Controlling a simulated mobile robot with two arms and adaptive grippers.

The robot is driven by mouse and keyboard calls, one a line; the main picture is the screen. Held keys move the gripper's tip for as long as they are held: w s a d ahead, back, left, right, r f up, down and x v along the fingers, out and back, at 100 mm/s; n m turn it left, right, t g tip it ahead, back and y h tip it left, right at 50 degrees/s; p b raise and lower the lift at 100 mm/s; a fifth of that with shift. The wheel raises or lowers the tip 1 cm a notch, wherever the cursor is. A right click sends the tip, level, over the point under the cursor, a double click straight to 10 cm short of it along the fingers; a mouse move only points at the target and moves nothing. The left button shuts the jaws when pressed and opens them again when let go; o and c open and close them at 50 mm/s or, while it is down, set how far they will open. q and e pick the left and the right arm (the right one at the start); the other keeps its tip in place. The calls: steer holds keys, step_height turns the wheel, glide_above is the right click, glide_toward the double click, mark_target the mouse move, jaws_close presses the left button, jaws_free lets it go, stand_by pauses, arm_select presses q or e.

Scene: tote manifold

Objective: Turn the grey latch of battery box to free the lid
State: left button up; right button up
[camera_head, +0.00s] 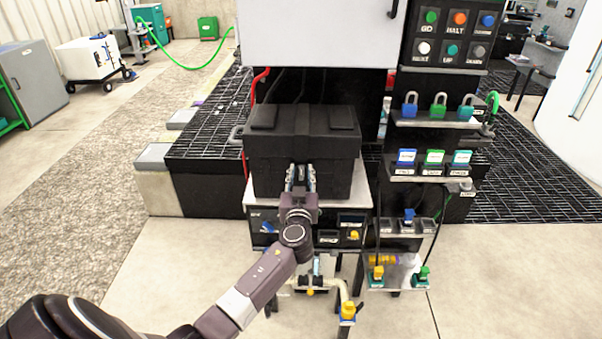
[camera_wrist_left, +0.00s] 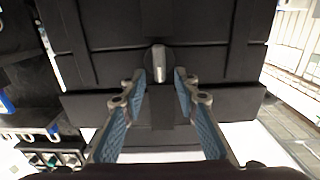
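The battery box (camera_head: 335,178) is a black box with a black lid (camera_head: 290,118), standing on a light-topped stand. The lid lies on the box and looks closed. The grey latch (camera_wrist_left: 158,62) is a small upright knob on the front of the box in the left wrist view. My left gripper (camera_head: 301,178) is at the front of the box in the head view. In the left wrist view its two blue-padded fingers (camera_wrist_left: 158,78) are open, with the latch between or just beyond their tips. A gap shows on each side, and contact is not clear. My right gripper is not in view.
A panel with several coloured buttons (camera_head: 459,32) and shelves of padlocks (camera_head: 438,108) stand right of the box. A white cabinet (camera_head: 318,35) hangs above and behind the lid. Pipes with a yellow valve (camera_head: 348,310) run below the stand. The floor at right front is clear.

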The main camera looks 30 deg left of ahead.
arm_select(q)
jaws_close()
steer(key=m+b, duration=0.2)
steer(key=m, duration=0.1)
steer(key=shift+w+d+f, duration=0.15)
steer(key=shift+d, duration=0.15)
steer(key=m, duration=0.1)
steer(key=m+b, duration=0.1)
steer(key=m, duration=0.3)
steer(key=shift+w+d+f, duration=0.15)
steer(key=shift+w+d, duration=0.05)
steer(key=shift+d, duration=0.05)
steer(key=m, duration=0.3)
steer(key=f+m, duration=0.1)
steer(key=m, duration=0.5)
steer(key=shift+w+d+f+m, duration=0.2)
steer(key=shift+d+m, duration=0.1)
steer(key=shift+m, duration=0.1)
jaws_free()
